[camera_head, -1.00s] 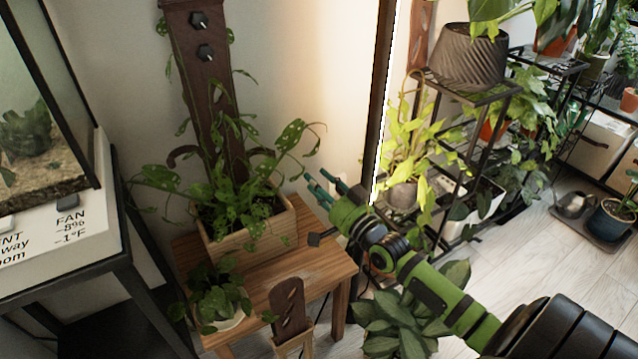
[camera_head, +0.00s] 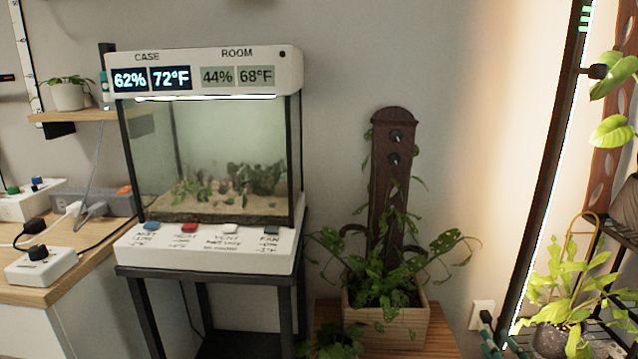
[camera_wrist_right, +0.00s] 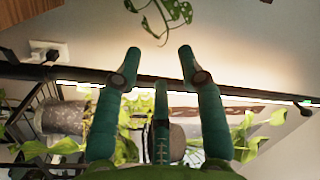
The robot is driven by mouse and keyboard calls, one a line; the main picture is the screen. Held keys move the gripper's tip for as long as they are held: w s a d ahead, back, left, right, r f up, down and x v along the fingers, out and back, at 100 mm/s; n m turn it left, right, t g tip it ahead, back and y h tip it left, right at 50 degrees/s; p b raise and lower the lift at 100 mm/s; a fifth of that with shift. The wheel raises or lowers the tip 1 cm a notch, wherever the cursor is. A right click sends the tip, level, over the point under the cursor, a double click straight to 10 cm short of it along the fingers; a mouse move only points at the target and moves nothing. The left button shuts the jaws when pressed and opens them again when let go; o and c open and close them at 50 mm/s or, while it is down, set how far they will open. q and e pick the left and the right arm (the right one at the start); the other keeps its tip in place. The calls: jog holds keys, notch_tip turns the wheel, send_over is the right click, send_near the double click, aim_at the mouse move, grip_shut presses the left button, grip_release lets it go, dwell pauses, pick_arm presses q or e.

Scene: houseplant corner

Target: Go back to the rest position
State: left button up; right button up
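My right gripper (camera_head: 496,332) shows only as green fingers at the bottom edge of the head view, right of the wooden planter (camera_head: 395,329). In the right wrist view my right gripper (camera_wrist_right: 160,62) has its teal fingers spread apart. Nothing is held between them. A trailing leafy stem (camera_wrist_right: 158,17) hangs beyond the fingertips. My left gripper is in neither view.
A glass terrarium case (camera_head: 215,150) stands on a black-legged stand at centre left. The planter with a climbing plant sits on a wooden stool (camera_head: 438,346). A tall lamp post (camera_head: 548,170) and potted plants are on the right. A wooden counter (camera_head: 70,264) is on the left.

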jog(key=s+a+f+n+g, duration=0.2)
jog(key=a+f+g, duration=0.25)
jog(key=f, duration=0.55)
jog(key=s+a+f+n+g, duration=0.3)
jog(key=s+a+f+g, duration=0.15)
jog(key=s+f, duration=0.35)
jog(key=s+a+f+n+g, duration=0.3)
jog(key=s+a+f+g, duration=0.15)
jog(key=s+f, duration=0.4)
pick_arm(q)
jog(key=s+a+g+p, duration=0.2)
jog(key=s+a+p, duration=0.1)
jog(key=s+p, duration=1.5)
jog(key=p, duration=0.7)
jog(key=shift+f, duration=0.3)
pick_arm(e)
jog(key=s+d+f+n+g+h, duration=0.1)
jog(key=s+g, duration=0.4)
jog(key=s, duration=2.2)
jog(key=shift+s+d+f+n+h, duration=0.3)
jog(key=shift+s+f+n, duration=0.1)
jog(key=shift+f, duration=0.3)
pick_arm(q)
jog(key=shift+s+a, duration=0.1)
